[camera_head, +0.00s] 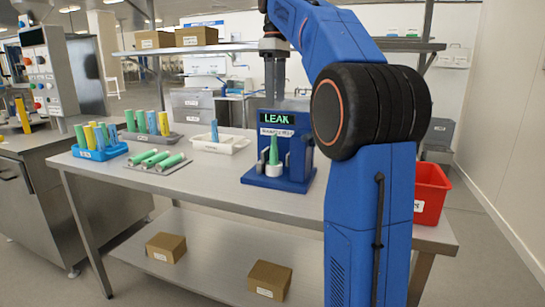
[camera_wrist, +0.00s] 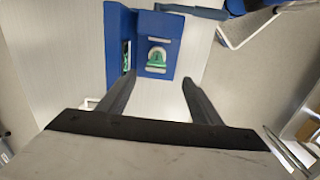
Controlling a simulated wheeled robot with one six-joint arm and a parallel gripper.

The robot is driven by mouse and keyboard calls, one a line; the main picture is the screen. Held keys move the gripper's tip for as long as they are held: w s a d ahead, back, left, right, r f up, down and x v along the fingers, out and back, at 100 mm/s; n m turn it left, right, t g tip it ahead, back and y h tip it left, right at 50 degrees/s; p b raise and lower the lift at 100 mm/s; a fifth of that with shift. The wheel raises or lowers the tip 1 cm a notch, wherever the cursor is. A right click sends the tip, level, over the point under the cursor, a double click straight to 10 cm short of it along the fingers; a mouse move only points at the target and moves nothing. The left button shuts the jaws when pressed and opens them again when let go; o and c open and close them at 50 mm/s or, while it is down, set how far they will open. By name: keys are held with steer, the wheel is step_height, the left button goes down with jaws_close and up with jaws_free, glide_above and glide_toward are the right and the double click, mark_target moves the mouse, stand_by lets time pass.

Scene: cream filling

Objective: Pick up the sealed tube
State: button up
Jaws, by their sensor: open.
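A green tube (camera_head: 274,151) stands upright, narrow end up, in a white holder (camera_head: 274,170) on the blue tester (camera_head: 256,177). The tester's screen (camera_head: 276,119) reads LEAK in green. In the wrist view the tube (camera_wrist: 157,57) shows from above inside the tester (camera_wrist: 160,28), ahead of my fingertips. My gripper (camera_head: 274,97) hangs pointing down above and behind the tester's screen, its fingertips partly hidden. In the wrist view my gripper (camera_wrist: 159,79) has its two fingers wide apart with nothing between them. I cannot tell from the pictures whether the tube is sealed.
Three green tubes (camera_head: 157,160) lie on a flat tray left of the tester. A blue rack (camera_head: 101,154) and a grey rack hold several upright tubes. A white tray (camera_head: 222,146) holds a blue tube. A red bin (camera_head: 430,193) stands right. The front table edge is clear.

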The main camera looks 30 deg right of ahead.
glide_above(274, 147)
steer(key=d, duration=0.1)
steer(key=f, duration=1.1)
steer(key=shift+w+f, duration=0.2)
steer(key=shift+w, duration=0.2)
steer(key=shift+w+f, duration=0.2)
steer(key=shift+f, duration=1.25)
steer(key=shift+w+f, duration=0.2)
steer(key=shift+f, duration=1.25)
steer(key=shift+c, duration=0.7)
steer(key=c, duration=1)
